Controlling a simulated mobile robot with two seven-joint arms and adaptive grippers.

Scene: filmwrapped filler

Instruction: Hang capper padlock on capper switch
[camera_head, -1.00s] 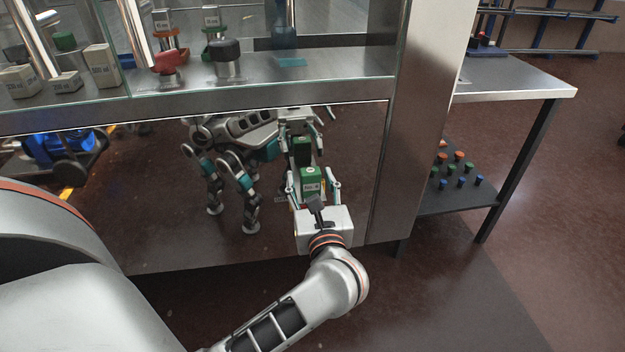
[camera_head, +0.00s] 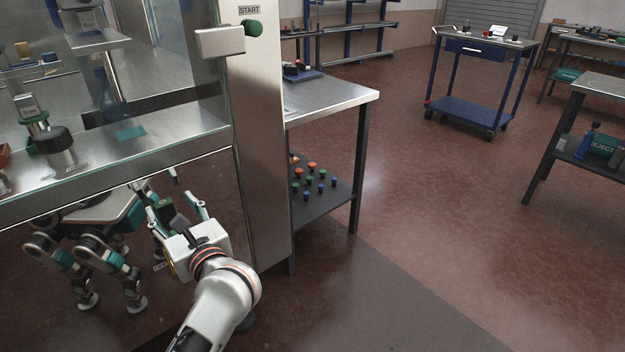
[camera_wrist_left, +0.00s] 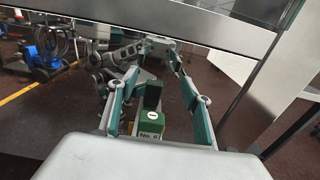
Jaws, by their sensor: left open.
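My left gripper (camera_head: 170,203) is open, low in front of the steel machine; it also shows in the left wrist view (camera_wrist_left: 158,82). Between its fingers in the wrist view appears a green block with a white label (camera_wrist_left: 150,122); a darker green part (camera_wrist_left: 152,95) shows just beyond it. I cannot tell whether the block touches the fingers or lies behind them, or whether it is the capper padlock. No switch can be made out clearly as the capper switch. A green knob (camera_head: 252,28) sits beside the START label on the machine's post. My right gripper is not in view.
A grey and teal legged robot (camera_head: 95,225) shows below the machine's deck, left of my gripper. Right of the post (camera_head: 262,150) stands a steel table (camera_head: 335,98) with several coloured caps on its lower shelf (camera_head: 335,205). Open floor lies farther right, before a blue cart (camera_head: 475,108).

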